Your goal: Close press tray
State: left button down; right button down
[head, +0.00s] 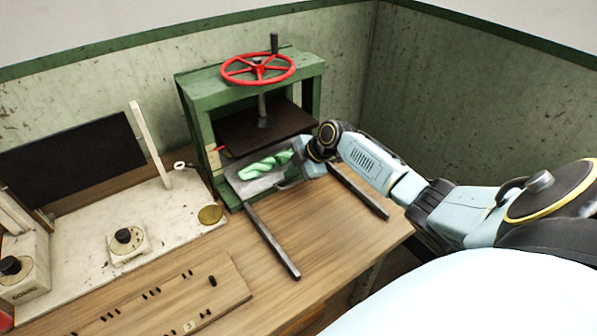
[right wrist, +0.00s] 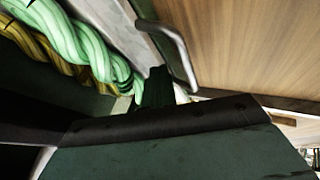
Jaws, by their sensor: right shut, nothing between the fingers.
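The press (head: 190,105) has a green frame, a red handwheel (head: 258,68) and a dark plate (head: 240,132) raised above the tray. The grey metal press tray (head: 243,189) sits at the press opening, its front part showing outside the frame. A pale green twisted skein (head: 265,164) lies in it. In the right wrist view, the green skein (right wrist: 85,40) lies beside a yellow one (right wrist: 30,45), and the tray's metal handle (right wrist: 172,38) shows. My right gripper (head: 300,163) is shut and empty at the tray's front right, close to the handle; contact is unclear. My left gripper is out of view.
Two dark rails (head: 272,240) run forward from the press over the wooden table (head: 330,235), with bare table between them. A pale bench with a dial box (head: 128,243) and a pegged board (head: 170,300) stand at left. Walls close off the back and right.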

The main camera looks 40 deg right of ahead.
jog(key=shift+w+d+f, duration=0.1)
jog(key=shift+w+d, duration=0.05)
jog(key=shift+w, duration=0.1)
dwell(0.3)
